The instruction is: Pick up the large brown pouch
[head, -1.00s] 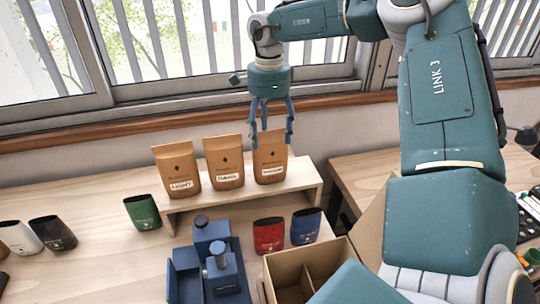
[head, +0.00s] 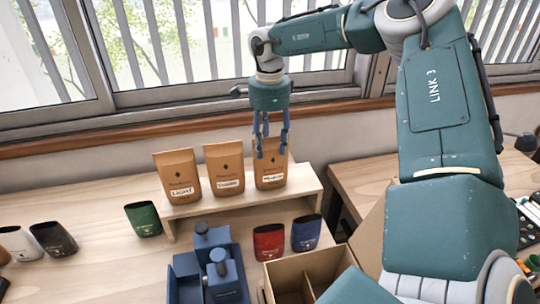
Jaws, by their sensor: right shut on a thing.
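Three large brown pouches stand upright side by side on a low wooden riser. The left pouch (head: 178,178) is labelled "Light". The middle pouch (head: 225,169) and the right pouch (head: 271,171) have white labels too small to read surely. My right gripper (head: 270,150) points down over the right pouch, its blue fingers closed on the pouch's upper part and hiding some of its top. The pouch looks upright and still at riser level; I cannot tell whether its base touches. My left gripper is out of view.
The wooden riser (head: 230,201) has small red (head: 268,242) and blue (head: 306,233) pouches in front, and a green one (head: 143,219) at left. A blue device (head: 213,270) and a divided cardboard box (head: 300,266) stand nearer. The window (head: 215,60) is behind.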

